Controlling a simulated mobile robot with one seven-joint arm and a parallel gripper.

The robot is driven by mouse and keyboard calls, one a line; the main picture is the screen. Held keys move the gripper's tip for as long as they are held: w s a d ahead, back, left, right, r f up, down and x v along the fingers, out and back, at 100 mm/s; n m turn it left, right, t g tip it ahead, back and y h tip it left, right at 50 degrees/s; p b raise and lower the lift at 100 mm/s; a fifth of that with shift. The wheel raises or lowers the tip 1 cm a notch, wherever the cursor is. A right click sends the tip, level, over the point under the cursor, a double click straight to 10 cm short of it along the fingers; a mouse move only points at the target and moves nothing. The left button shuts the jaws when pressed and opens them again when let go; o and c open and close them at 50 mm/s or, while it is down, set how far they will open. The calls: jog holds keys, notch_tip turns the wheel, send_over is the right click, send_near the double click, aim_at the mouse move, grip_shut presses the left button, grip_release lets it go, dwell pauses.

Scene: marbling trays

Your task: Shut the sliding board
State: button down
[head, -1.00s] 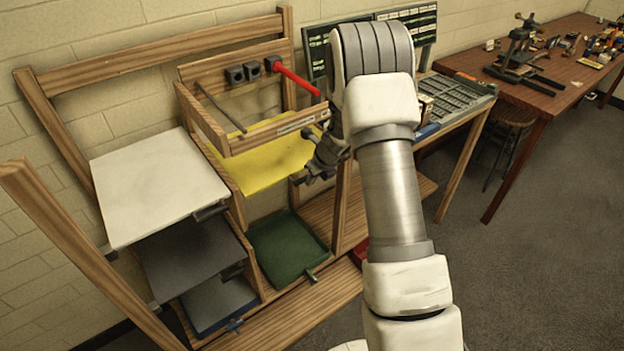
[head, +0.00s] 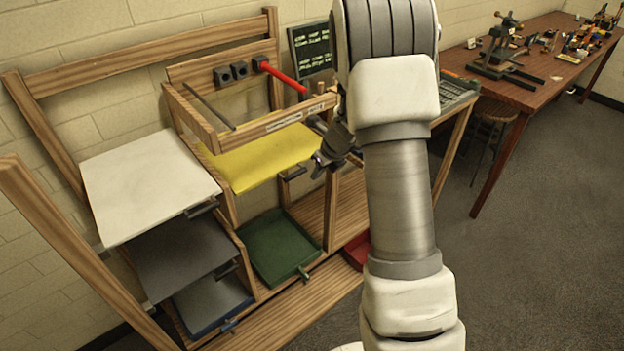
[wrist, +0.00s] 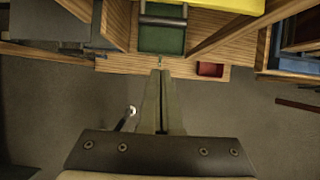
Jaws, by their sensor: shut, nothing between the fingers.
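Several boards and trays sit in a wooden rack; I cannot tell for certain which is the sliding board. A yellow board (head: 262,158) lies in the upper right bay, with a dark handle (head: 294,173) under its front edge. It also shows at the top of the wrist view (wrist: 222,4). A white board (head: 145,185) juts out at the upper left, above a grey board (head: 185,255). My gripper (head: 318,168) is just right of the yellow board's handle, apart from it. In the wrist view my gripper (wrist: 160,73) is shut and empty, its fingers together.
A green tray (head: 280,247) and a blue-edged tray (head: 212,302) are low in the rack. A red tray (wrist: 210,69) is at the lower right. A wooden bar (head: 272,124) spans above the yellow board. Open floor (head: 520,260) lies to the right.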

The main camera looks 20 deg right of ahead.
jog(key=s+t+b, duration=0.1)
jog(key=b, duration=0.6)
jog(key=s+d+f+t+y+b, duration=0.1)
jog(key=s+t+b, duration=0.1)
jog(key=b, duration=0.6)
jog(key=s+d+t+b, duration=0.1)
jog(key=s+b, duration=0.1)
jog(key=b, duration=0.6)
jog(key=shift+d+f+t+y, duration=0.2)
jog(key=shift+t+y, duration=0.1)
jog(key=shift+t, duration=0.1)
jog(key=shift+w+a+f, duration=0.1)
jog(key=w+a+f+b, duration=0.1)
jog(key=w+a+f, duration=0.1)
jog(key=w, duration=0.3)
jog(key=w+a+f+b, duration=0.1)
jog(key=w+a+f, duration=0.1)
jog(key=w, duration=0.3)
jog(key=shift+w+f+b, duration=0.35)
jog(key=shift+w+f, duration=0.05)
jog(key=shift+f, duration=0.2)
